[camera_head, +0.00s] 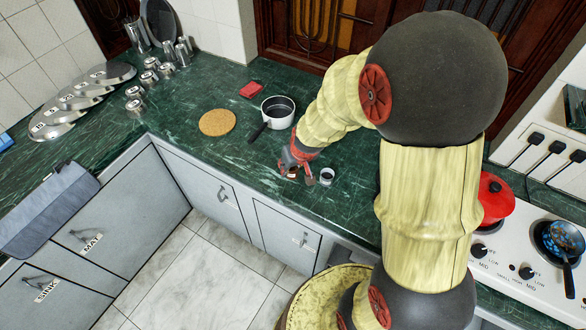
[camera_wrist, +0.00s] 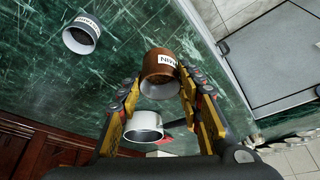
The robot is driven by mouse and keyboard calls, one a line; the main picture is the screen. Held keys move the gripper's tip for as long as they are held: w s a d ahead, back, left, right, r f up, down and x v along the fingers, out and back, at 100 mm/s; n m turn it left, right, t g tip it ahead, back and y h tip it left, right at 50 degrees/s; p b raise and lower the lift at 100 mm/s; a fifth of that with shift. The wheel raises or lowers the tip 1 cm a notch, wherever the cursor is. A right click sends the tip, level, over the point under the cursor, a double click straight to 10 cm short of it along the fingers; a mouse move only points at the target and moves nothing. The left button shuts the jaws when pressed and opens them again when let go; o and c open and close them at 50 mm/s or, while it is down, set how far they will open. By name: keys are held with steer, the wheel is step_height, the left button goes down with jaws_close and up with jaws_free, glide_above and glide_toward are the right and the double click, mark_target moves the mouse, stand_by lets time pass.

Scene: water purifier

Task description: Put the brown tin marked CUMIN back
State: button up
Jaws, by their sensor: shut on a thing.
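The brown tin (camera_wrist: 158,68) is between the fingers of my gripper (camera_wrist: 160,90) in the wrist view. Its white label is partly cut off and turned, with letters that fit CUMIN. Its pale open end faces the camera. My gripper is shut on it. In the head view my gripper (camera_head: 297,173) is low over the green counter, in front of the saucepan, and mostly hides the tin. I cannot tell whether the tin touches the counter.
A grey labelled tin (camera_head: 326,176) stands just right of my gripper; it also shows in the wrist view (camera_wrist: 81,36). A white saucepan (camera_head: 278,112), cork mat (camera_head: 217,122) and red block (camera_head: 251,90) lie behind. A red pot (camera_head: 494,200) is at the right. The counter's left middle is clear.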

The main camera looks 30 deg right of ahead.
steer(key=s+d+r+m+b, duration=0.1)
steer(key=s+d+r, duration=0.4)
steer(key=s+d, duration=0.2)
steer(key=shift+h, duration=0.4)
steer(key=w+f+b, duration=0.1)
steer(key=w+f, duration=0.2)
steer(key=w, duration=0.1)
steer(key=w+a+f+b, duration=0.1)
steer(key=w+f, duration=0.2)
steer(key=w, duration=0.1)
steer(key=w+a+f+b, duration=0.1)
steer(key=w+f, duration=0.2)
steer(key=w, duration=0.1)
steer(key=shift+w+a+f, duration=0.1)
steer(key=shift+w+f, duration=0.25)
steer(key=shift+w, duration=0.05)
steer(key=shift+w+f+b, duration=0.15)
steer(key=shift+f+b, duration=0.35)
steer(key=shift+f, duration=0.45)
steer(key=shift+w+f+b, duration=0.1)
steer(key=shift+f+b, duration=0.35)
steer(key=shift+f, duration=0.45)
steer(key=shift+f, duration=0.15)
steer(key=o, duration=1)
